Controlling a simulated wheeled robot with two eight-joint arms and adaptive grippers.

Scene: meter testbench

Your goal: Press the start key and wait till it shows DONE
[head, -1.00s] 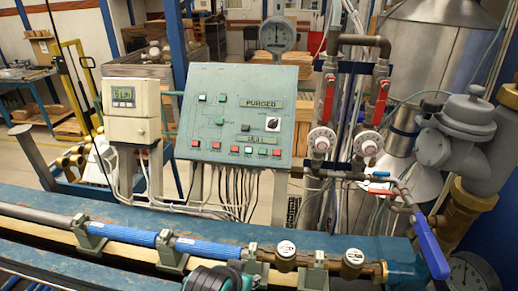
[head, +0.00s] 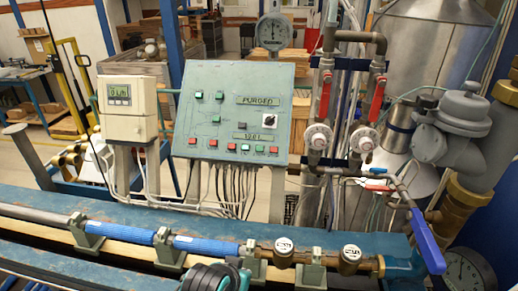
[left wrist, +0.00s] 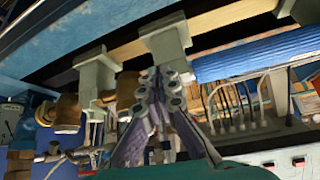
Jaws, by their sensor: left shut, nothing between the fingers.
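A sloped grey-green control panel (head: 225,112) stands behind the blue bench in the head view. Its upper display (head: 258,100) reads PURGED; the lettering of its lower display (head: 254,137) is too small to read surely. The panel's lower edge shows upside down there at the bottom right. My right gripper is not in view.
A beige meter (head: 129,103) with a small screen stands left of the panel. A blue-sleeved pipe (head: 120,232) with brass fittings runs along the bench in front. Red-handled valves (head: 323,98) and a large blue lever (head: 427,242) are at the right. Cables hang below the panel.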

